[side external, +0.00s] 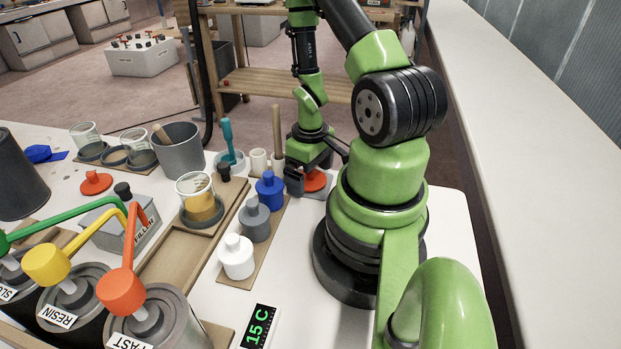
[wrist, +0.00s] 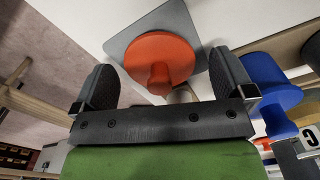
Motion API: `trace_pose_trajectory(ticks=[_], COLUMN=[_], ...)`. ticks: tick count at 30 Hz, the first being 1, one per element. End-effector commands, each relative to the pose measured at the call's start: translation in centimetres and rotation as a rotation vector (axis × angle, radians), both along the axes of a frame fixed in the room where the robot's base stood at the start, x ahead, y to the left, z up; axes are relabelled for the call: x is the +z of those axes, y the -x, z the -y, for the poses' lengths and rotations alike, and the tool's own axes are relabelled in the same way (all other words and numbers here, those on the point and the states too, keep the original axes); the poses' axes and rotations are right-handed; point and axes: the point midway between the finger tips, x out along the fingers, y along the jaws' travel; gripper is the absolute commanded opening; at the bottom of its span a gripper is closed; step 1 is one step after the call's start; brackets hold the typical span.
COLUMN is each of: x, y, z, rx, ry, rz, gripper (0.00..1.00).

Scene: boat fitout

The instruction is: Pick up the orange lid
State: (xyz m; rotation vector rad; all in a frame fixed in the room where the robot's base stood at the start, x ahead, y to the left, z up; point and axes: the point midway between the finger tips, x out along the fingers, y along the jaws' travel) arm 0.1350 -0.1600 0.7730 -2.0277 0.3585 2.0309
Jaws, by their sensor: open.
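An orange lid (side external: 316,181) with a knob lies on a small grey square pad at the back of the table. In the wrist view the orange lid (wrist: 158,58) and its knob appear between the two fingers, on the grey pad (wrist: 122,42). My gripper (side external: 314,167) is over this lid, pointing down and partly hiding it. In the wrist view my gripper (wrist: 168,80) is open and empty, with a finger on each side of the lid. I cannot tell whether the fingers touch it. Another orange lid (side external: 96,183) lies on the table at the left.
A measuring cup (side external: 200,202), a grey bucket (side external: 179,150) and large lever-topped containers (side external: 160,318) stand left. A digital display (side external: 259,326) is in front.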

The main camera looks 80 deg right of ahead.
Motion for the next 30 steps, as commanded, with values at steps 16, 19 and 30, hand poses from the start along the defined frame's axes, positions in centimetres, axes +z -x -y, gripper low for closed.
trace_pose_trajectory(ticks=[16,19,30], x=[-0.05,-0.05,0.89], y=[0.00,0.00,-0.06], z=[0.01,0.01,0.09], rx=[-0.001,-0.001,-0.002], ry=[0.000,0.000,0.002], rz=[0.000,0.000,0.002], gripper=[0.50,0.50,0.50])
